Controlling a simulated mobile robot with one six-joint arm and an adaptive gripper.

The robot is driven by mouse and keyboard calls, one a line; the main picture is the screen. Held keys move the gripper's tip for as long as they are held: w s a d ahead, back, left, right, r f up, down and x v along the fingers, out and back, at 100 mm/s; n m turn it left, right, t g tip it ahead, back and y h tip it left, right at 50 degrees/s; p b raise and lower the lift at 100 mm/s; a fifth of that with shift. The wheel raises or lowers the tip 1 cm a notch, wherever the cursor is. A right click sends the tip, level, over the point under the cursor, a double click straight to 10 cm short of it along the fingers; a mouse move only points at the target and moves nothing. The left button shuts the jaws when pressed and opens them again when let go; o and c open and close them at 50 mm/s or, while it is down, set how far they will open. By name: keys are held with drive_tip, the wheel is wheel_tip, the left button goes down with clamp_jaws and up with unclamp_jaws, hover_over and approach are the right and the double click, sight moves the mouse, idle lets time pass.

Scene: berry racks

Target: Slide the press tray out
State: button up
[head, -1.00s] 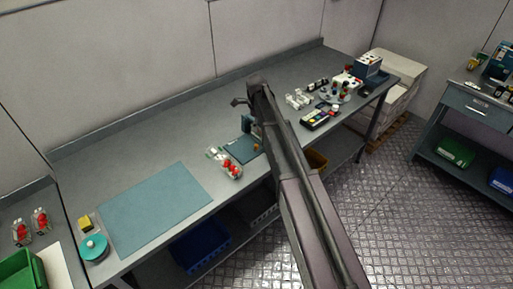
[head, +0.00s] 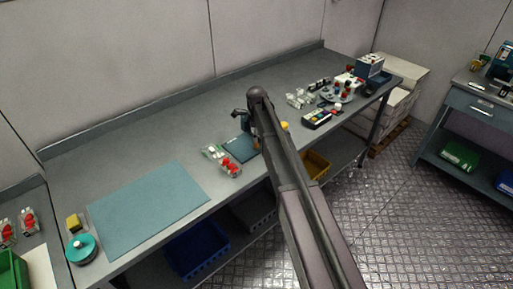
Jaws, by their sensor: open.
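The press (head: 246,125) is a small teal upright on the long grey bench, largely hidden behind my arm. A flat teal plate (head: 236,149) lies at its foot and may be the press tray; I cannot tell how it joins the press. My gripper (head: 238,114) is a small dark shape at the top of the press, left of my arm. It is open, and I see nothing in it. I cannot tell whether it touches the press.
Clear packs with red berries (head: 224,160) stand just left of the plate. A teal mat (head: 148,208) covers the bench further left. A dark tray of colored items (head: 318,118) and several bottles stand to the right. The bench behind is clear.

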drive_tip(key=shift+f+b, duration=2)
drive_tip(key=shift+f, duration=0.3)
clamp_jaws()
